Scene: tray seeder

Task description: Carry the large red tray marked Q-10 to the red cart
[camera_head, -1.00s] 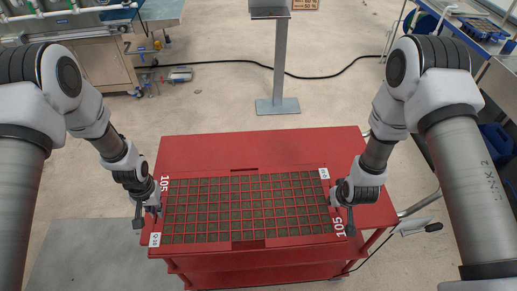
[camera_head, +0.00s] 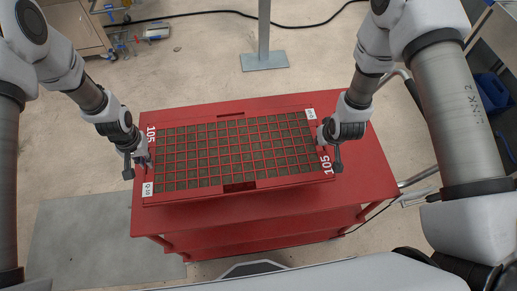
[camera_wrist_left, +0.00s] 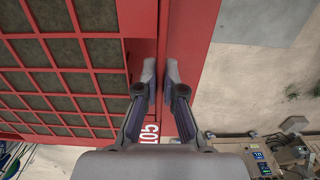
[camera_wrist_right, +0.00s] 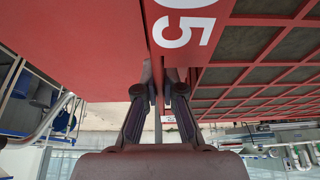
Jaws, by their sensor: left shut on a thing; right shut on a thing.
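The large red tray (camera_head: 205,194), with a grid of dark soil cells, a Q-10 label at its left end and 105 on both ends, is over the top of the red cart (camera_head: 367,172). A contact between its underside and the cart top cannot be made out. My left gripper (camera_head: 147,160) is shut on the tray's left end wall, its fingers (camera_wrist_left: 160,78) on either side of the thin red edge. My right gripper (camera_head: 322,138) is shut on the right end wall, also visible in the right wrist view (camera_wrist_right: 160,90).
A grey metal post with a foot plate (camera_head: 264,60) stands behind the cart. A black cable lies across the floor. The cart's handle (camera_head: 420,177) sticks out at right. A workbench is at the upper left, and a grey mat (camera_head: 85,235) lies left of the cart.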

